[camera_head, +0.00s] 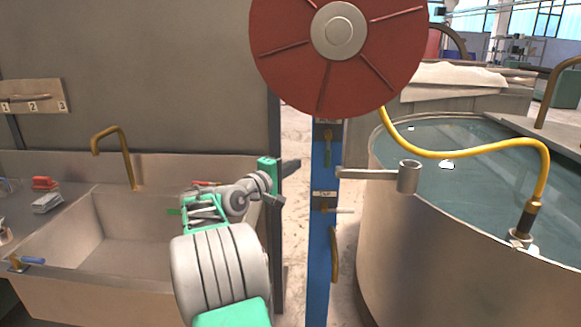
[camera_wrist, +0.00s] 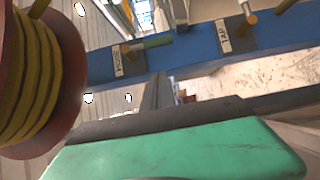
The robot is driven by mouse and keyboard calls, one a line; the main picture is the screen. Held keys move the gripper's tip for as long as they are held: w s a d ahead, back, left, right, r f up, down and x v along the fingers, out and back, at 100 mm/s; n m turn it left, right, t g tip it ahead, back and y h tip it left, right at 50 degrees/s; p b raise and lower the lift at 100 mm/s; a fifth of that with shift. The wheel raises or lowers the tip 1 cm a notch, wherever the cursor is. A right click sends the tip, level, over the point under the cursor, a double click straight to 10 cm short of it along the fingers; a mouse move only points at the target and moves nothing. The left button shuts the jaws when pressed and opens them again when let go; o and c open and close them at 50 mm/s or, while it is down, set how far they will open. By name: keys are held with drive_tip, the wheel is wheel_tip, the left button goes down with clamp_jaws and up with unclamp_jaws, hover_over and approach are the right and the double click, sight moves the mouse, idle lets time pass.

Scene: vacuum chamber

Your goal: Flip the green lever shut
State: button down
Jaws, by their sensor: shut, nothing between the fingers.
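The green lever (camera_head: 328,154) is on the blue post, just below the red reel, and its handle hangs down along the post. In the wrist view the green lever (camera_wrist: 157,42) lies along the blue post beside a label and a brass fitting. My gripper (camera_head: 296,163) is shut and empty, to the left of the post at about the lever's height. In the wrist view my dark gripper fingers (camera_wrist: 157,82) point toward the post, with a visible gap between them and the lever.
Below the green lever, a second lever (camera_head: 340,210) sits by a plate marked TAP (camera_wrist: 224,36). The red hose reel (camera_head: 285,45) hangs above. A metal sink (camera_head: 50,285) stands left, a water tank (camera_head: 440,240) right, with a metal arm (camera_head: 365,174) reaching toward the post.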

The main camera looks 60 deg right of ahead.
sight(328, 149)
drive_tip(key=s+d, duration=0.1)
drive_tip(key=d, duration=0.1)
drive_tip(key=s+d+p, duration=0.1)
drive_tip(key=d, duration=0.2)
drive_tip(key=s+d, duration=0.1)
drive_tip(key=d, duration=0.1)
drive_tip(key=shift+s+d+p, duration=0.2)
drive_tip(key=shift+s+p, duration=0.1)
drive_tip(key=shift+s, duration=0.1)
drive_tip(key=shift+w, duration=0.1)
drive_tip(key=shift+f, duration=0.1)
